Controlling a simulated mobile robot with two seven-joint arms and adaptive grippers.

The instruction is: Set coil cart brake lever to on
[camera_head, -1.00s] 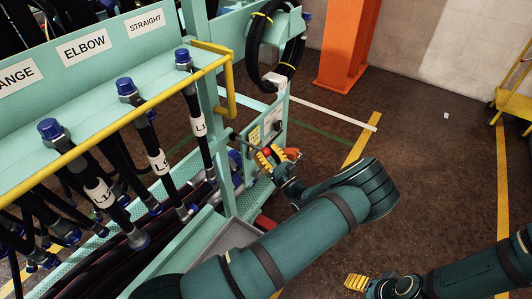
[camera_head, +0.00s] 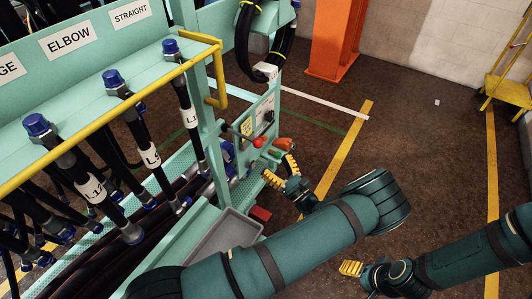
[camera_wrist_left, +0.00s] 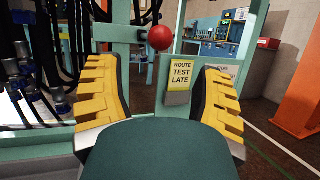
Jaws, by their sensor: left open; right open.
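The coil cart's brake lever shows as a red ball knob (camera_head: 258,142) near the end panel of the teal cart (camera_head: 205,105). In the left wrist view the knob (camera_wrist_left: 160,38) is ahead of the fingers, a little above their tips and between them sideways. My left gripper (camera_head: 282,172) is open and empty, just below and to the right of the knob, apart from it. My right gripper (camera_head: 350,268) is at the lower right, away from the cart. The lever's rod is hard to make out.
Orange and green parts (camera_head: 284,146) stick out beside the knob. Black hoses with blue caps (camera_head: 113,78) hang on the cart's left. A grey tray (camera_head: 222,238) sits below. An orange post (camera_head: 336,38) stands behind.

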